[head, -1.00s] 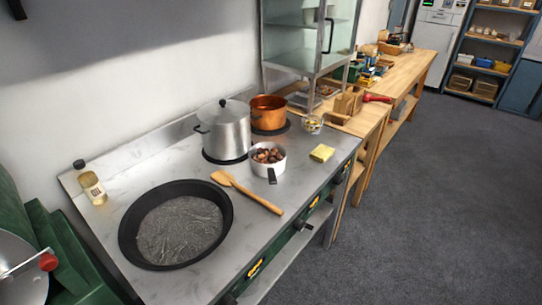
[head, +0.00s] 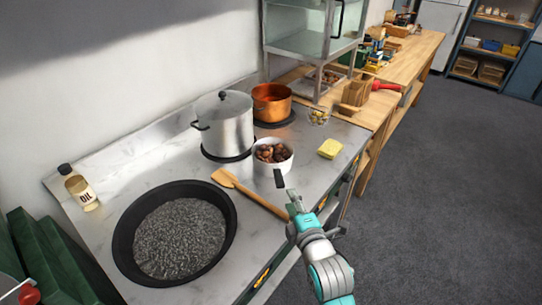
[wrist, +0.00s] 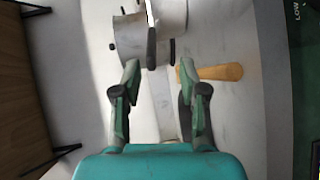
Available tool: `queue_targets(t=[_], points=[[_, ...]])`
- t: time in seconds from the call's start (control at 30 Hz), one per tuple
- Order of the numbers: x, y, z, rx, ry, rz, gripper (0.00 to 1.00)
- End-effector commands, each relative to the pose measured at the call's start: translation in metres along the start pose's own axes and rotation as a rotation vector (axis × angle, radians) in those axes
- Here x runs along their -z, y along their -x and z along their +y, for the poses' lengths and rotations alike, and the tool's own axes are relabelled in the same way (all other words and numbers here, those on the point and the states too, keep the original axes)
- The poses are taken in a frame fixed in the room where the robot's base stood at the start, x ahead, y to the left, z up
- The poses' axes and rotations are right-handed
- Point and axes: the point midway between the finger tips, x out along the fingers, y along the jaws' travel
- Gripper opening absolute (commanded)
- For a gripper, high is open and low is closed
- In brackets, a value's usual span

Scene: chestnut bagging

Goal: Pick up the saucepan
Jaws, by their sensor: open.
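The saucepan (head: 273,164) is a small pale pan filled with brown chestnuts, upright on the steel cooktop in the head view. Its short dark handle (head: 279,179) points toward the front edge. My gripper (head: 294,203) is just in front of that handle and a little right of it, apart from the pan. In the wrist view my gripper (wrist: 162,92) shows its two fingers spread wide with nothing between them. Pale metal cookware is ahead of the fingertips there; I cannot tell for sure which piece is the saucepan.
A lidded stockpot (head: 226,128) and a copper pot (head: 271,101) stand behind the saucepan. A yellow sponge (head: 330,148) is at right, and a large black pan (head: 128,243) at front left.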

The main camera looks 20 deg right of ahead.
Motion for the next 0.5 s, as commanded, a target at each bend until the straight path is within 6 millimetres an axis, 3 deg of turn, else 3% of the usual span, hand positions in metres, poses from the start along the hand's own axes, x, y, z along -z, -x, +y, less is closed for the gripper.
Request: queue_targets(t=[0.13,0.5], points=[[0.0,-0.012,0.01,-0.004,0.034,0.0,0.43],[0.0,-0.059,0.01,-0.003,0.037,0.0,0.43]])
